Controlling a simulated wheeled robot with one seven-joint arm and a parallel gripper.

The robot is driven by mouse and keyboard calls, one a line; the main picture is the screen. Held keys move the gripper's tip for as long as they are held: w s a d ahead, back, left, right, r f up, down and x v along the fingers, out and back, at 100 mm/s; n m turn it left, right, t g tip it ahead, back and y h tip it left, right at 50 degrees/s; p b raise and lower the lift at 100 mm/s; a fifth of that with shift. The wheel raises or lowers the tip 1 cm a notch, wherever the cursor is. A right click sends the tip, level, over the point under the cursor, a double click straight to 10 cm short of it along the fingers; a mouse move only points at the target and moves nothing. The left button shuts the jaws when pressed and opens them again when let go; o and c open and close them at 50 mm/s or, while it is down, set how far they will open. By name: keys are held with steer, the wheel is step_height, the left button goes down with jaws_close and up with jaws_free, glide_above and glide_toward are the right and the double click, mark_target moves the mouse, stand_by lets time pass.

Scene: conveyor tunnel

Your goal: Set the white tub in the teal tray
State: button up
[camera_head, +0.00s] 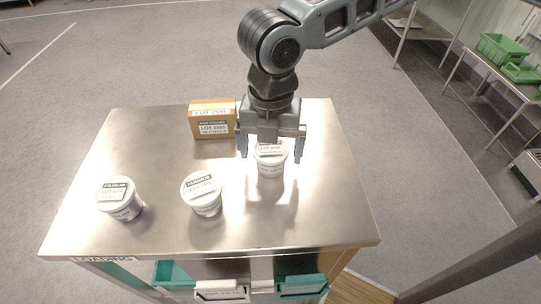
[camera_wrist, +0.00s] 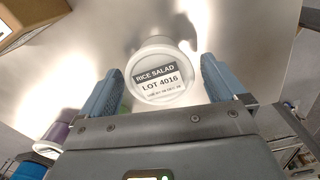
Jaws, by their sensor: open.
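A white tub (camera_head: 271,161) with a lidded top stands upright on the steel table, at right of centre. In the wrist view its lid (camera_wrist: 158,70) reads "RICE SALAD, LOT 4016". My gripper (camera_head: 271,153) points down over this tub with its jaws open. Teal trays show below the table's front edge, at left (camera_head: 174,273) and right (camera_head: 301,286).
A cardboard box (camera_head: 212,119) stands at the back of the table, left of my gripper. A white tray (camera_head: 222,291) sits between the teal trays. The table's (camera_head: 310,225) front right is clear. Green bins (camera_head: 503,49) lie on a far table at right.

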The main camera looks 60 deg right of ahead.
steer(key=shift+f, duration=0.2)
steer(key=shift+c, duration=0.5)
steer(key=c, duration=1)
steer(key=shift+r, duration=0.15)
